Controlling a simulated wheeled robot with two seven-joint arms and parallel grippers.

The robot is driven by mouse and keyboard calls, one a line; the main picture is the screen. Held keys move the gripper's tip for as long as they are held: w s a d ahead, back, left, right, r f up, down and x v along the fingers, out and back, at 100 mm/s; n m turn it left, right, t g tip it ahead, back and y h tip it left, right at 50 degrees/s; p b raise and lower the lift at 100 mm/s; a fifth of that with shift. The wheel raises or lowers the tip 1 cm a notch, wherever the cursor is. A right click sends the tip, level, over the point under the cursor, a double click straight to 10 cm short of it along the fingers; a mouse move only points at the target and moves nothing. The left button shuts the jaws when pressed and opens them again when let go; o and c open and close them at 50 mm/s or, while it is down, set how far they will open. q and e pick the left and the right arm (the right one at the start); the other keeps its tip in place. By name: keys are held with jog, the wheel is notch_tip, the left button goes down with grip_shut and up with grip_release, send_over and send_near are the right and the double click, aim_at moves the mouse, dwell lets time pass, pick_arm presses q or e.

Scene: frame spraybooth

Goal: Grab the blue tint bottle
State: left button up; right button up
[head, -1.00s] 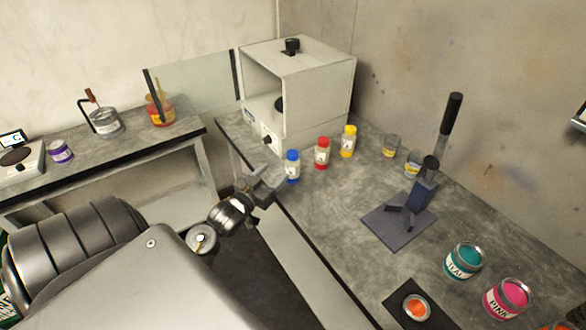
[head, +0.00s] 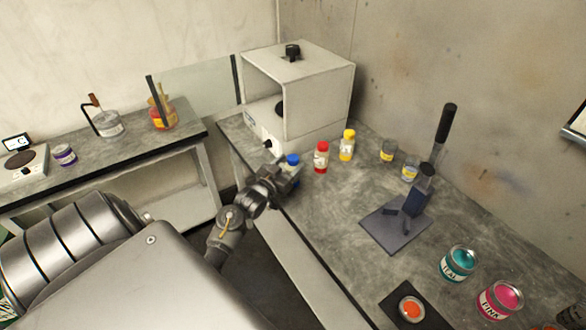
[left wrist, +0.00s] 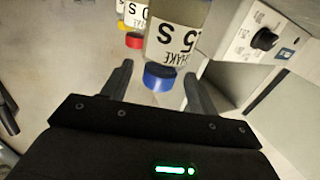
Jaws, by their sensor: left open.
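The blue tint bottle (head: 293,160) has a blue cap and stands on the grey bench near the front of the white booth; in the head view my gripper hides most of its body. In the left wrist view the bottle (left wrist: 172,40) appears upside down, its blue cap between the two fingers. My left gripper (head: 287,180) is open at the bottle; its fingers (left wrist: 158,88) lie on either side of the cap in the left wrist view, with gaps visible. Whether either finger touches it I cannot tell. My right gripper is not in view.
A red-capped bottle (head: 321,158) and a yellow-capped bottle (head: 347,146) stand just right of the blue one. The white booth (head: 320,95) is behind. A press (head: 397,222) and open paint cans (head: 458,262) stand further right on the bench.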

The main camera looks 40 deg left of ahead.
pick_arm(q)
jog(key=shift+w+a, duration=0.1)
jog(key=shift+w, duration=1)
jog(key=shift+s, duration=0.1)
jog(key=shift+c, duration=1)
grip_shut()
